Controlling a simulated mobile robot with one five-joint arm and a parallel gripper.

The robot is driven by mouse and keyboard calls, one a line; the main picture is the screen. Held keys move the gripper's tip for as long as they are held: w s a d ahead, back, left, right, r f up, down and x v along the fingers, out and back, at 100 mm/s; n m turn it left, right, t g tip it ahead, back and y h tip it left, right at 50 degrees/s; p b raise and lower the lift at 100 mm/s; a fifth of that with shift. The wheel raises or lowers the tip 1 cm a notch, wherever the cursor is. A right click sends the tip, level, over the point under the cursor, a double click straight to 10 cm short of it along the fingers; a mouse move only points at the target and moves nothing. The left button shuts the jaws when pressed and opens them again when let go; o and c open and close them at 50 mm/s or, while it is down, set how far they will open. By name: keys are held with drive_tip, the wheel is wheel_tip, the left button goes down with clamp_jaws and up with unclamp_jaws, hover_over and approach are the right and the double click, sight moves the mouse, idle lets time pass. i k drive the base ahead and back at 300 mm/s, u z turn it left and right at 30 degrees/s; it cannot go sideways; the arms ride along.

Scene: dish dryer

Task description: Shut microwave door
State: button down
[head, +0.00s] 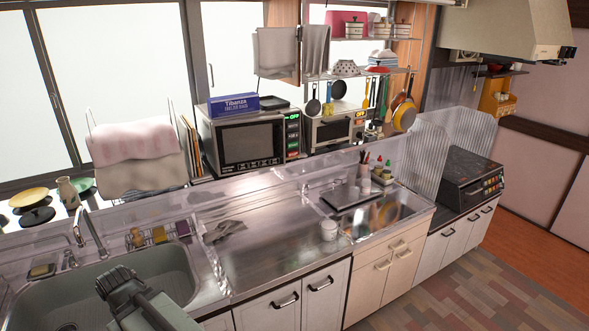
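The microwave (243,140) stands on the shelf behind the counter, left of a smaller toaster oven. Part of my own arm shows at the bottom left, over the sink edge, well apart from the microwave. My gripper is not visible.
A blue Tibanza box (233,104) lies on the microwave. The toaster oven (336,129) is to its right, under hanging pans. A clear low screen (262,182) runs along the counter before the microwave. The steel counter (265,240) in front is mostly bare.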

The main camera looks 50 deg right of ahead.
sight(248, 145)
drive_tip(key=z, duration=0.25)
drive_tip(key=i, duration=1)
drive_tip(key=u, duration=0.1)
